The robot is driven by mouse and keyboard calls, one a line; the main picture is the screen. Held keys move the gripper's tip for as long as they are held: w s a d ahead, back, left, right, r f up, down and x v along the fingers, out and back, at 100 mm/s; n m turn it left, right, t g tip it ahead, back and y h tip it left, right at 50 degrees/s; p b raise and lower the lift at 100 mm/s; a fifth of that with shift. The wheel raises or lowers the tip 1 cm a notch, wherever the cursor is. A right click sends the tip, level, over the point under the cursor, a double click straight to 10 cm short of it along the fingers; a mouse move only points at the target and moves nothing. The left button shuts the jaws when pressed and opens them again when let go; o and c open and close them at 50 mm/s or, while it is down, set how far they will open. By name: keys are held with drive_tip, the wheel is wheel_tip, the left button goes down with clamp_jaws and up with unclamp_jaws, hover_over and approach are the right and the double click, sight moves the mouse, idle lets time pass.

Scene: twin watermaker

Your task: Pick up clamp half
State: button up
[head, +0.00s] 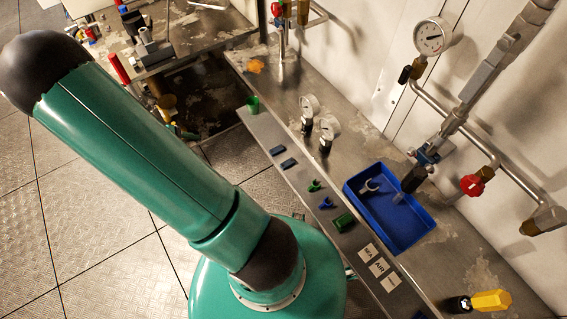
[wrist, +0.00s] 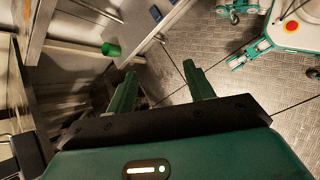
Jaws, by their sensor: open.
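No single part is clearly the clamp half. My gripper is not visible in the head view, where my arm covers the left side.
A green cup (head: 252,105) stands at the ledge's far end; it also shows in the wrist view (wrist: 111,49). Small green and blue fittings and a green cylinder (head: 342,221) lie nearer. Gauges (head: 327,130), wall pipes and a yellow-handled tool (head: 490,300) border the bench. Floor at left is open.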

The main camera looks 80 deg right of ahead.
drive_tip(key=s+d+f+n+g+h, duration=0.1)
drive_tip(key=s+d+f, duration=0.2)
drive_tip(key=f, duration=0.2)
drive_tip(key=s+d+f+n+g, duration=0.1)
drive_tip(key=s+d+f, duration=0.15)
drive_tip(key=f, duration=0.35)
drive_tip(key=n+g+h, duration=0.1)
drive_tip(key=n, duration=0.3)
approach(286, 164)
drive_tip(key=shift+x, duration=4.3)
drive_tip(key=shift+h, duration=0.3)
drive_tip(key=shift+c, duration=0.2)
drive_tip(key=c, duration=1)
